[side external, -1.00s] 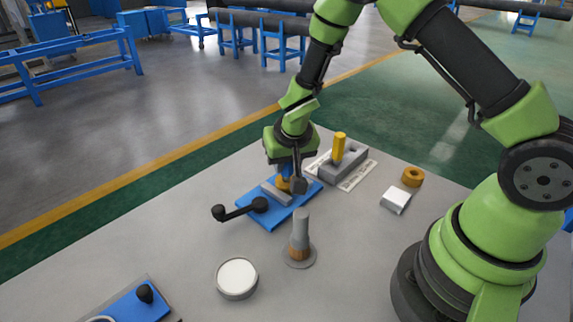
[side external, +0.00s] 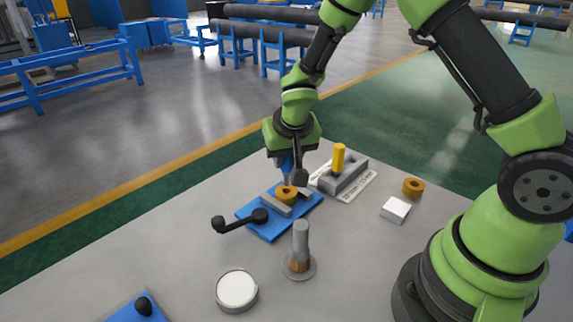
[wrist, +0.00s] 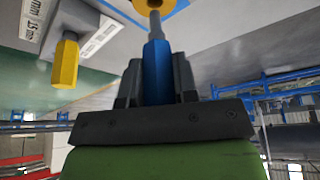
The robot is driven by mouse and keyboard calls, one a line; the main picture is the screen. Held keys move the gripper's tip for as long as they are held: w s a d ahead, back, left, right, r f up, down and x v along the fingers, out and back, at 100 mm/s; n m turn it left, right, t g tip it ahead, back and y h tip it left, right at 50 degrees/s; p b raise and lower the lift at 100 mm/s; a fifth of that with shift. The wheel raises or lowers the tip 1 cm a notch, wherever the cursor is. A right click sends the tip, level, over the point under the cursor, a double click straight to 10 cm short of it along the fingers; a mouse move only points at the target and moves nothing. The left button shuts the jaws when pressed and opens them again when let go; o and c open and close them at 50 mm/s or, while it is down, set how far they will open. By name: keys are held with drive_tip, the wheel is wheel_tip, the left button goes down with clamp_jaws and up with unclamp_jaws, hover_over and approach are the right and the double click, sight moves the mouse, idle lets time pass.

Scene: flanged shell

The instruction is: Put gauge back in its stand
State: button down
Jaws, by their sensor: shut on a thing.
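My gripper (side external: 287,172) is shut on the blue handle of a gauge (wrist: 156,70), which points down over the clamped part. The gauge's grey tip reaches toward the gold flanged shell (side external: 287,193); I cannot tell whether its end is still in the bore. The shell sits in a blue vise (side external: 271,229) and also shows at the top of the wrist view (wrist: 153,4). The grey stand (side external: 350,179) is behind and right of the vise on a printed label plate. A yellow gauge (side external: 339,157) stands upright in it; it also shows in the wrist view (wrist: 66,62).
A black vise handle (side external: 238,221) sticks out to the left. A grey post on a round base (side external: 300,245) and a white-topped round dish (side external: 237,289) are in front. A white block (side external: 396,209) and another gold ring (side external: 413,187) lie to the right.

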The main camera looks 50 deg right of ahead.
wheel_tip(320, 180, up, 6)
drive_tip(key=shift+r, duration=0.1)
wheel_tip(320, 180, up, 5)
drive_tip(key=s+d+m+g+h, duration=0.1)
drive_tip(key=s+d+m, duration=0.15)
drive_tip(key=d, duration=0.75)
drive_tip(key=s+d+m+g+h, duration=0.15)
drive_tip(key=d+m, duration=0.25)
drive_tip(key=d, duration=0.7)
drive_tip(key=shift+n+t+y, duration=0.25)
drive_tip(key=shift+t+y, duration=0.1)
drive_tip(key=shift+y, duration=0.1)
drive_tip(key=shift+s+a+f, duration=0.1)
drive_tip(key=shift+f, duration=2.45)
drive_tip(key=shift+s+a+f, duration=0.1)
drive_tip(key=shift+a+f, duration=0.05)
drive_tip(key=shift+f, duration=2.45)
drive_tip(key=shift+s+a+f, duration=0.1)
drive_tip(key=shift+f, duration=2.45)
